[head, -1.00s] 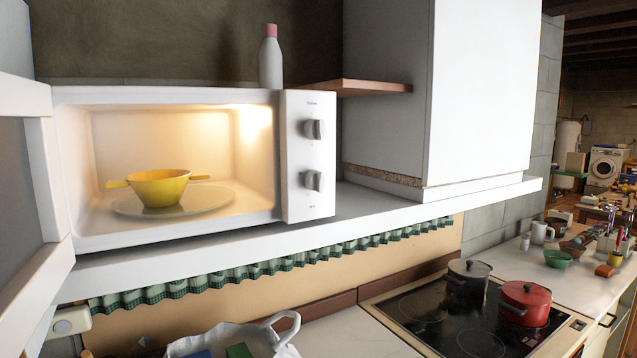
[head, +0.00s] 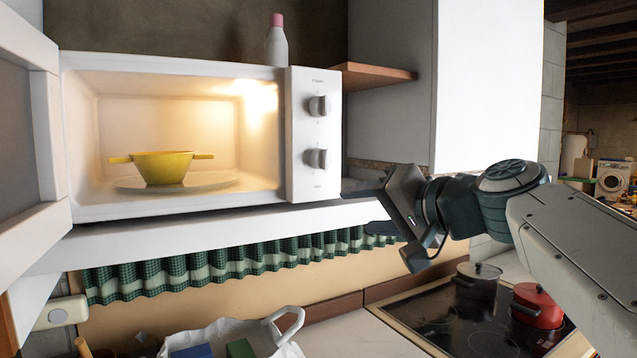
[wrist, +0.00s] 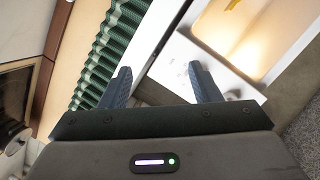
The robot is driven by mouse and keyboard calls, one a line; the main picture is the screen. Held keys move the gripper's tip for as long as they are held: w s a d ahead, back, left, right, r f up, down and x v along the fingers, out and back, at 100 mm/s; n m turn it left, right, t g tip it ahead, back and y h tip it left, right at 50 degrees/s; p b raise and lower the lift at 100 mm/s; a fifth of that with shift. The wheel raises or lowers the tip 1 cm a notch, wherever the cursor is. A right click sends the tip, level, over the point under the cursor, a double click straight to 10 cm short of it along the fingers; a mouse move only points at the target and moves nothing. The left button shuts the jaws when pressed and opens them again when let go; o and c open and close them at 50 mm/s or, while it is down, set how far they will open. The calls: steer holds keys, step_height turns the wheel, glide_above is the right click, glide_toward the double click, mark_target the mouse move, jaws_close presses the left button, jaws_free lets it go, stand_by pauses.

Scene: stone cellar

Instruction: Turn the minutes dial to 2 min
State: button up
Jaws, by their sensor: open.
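The white microwave (head: 170,63) stands on a shelf with its door (head: 18,130) swung open at the left. Its control panel (head: 300,135) carries an upper dial (head: 319,106) and a lower dial (head: 317,159); the labels are too small to read, so I cannot tell which is for minutes. My gripper (head: 372,210) is open and empty, to the right of and below the lower dial, apart from it. In the wrist view my gripper (wrist: 160,70) has its fingers spread, with the microwave's lit opening (wrist: 250,28) at upper right.
A yellow bowl (head: 163,168) sits on the glass turntable (head: 220,181) inside the lit microwave. A bottle (head: 277,48) stands on top. The shelf edge (head: 240,218) with a green checked curtain (head: 200,265) runs below. A wooden shelf (head: 375,74) juts out at the panel's right.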

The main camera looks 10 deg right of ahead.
mark_target(328, 161)
step_height(328, 161, up, 7)
steer(key=d+t, duration=0.3)
steer(key=shift+m+y, duration=0.3)
steer(key=shift+m, duration=0.1)
steer(key=p+x, duration=0.1)
steer(key=x, duration=0.8)
steer(key=f+p+x, duration=0.1)
steer(key=x, duration=0.4)
steer(key=shift+a+p, duration=0.15)
steer(key=shift+p, duration=0.2)
steer(key=shift+s, duration=0.1)
steer(key=c, duration=1)
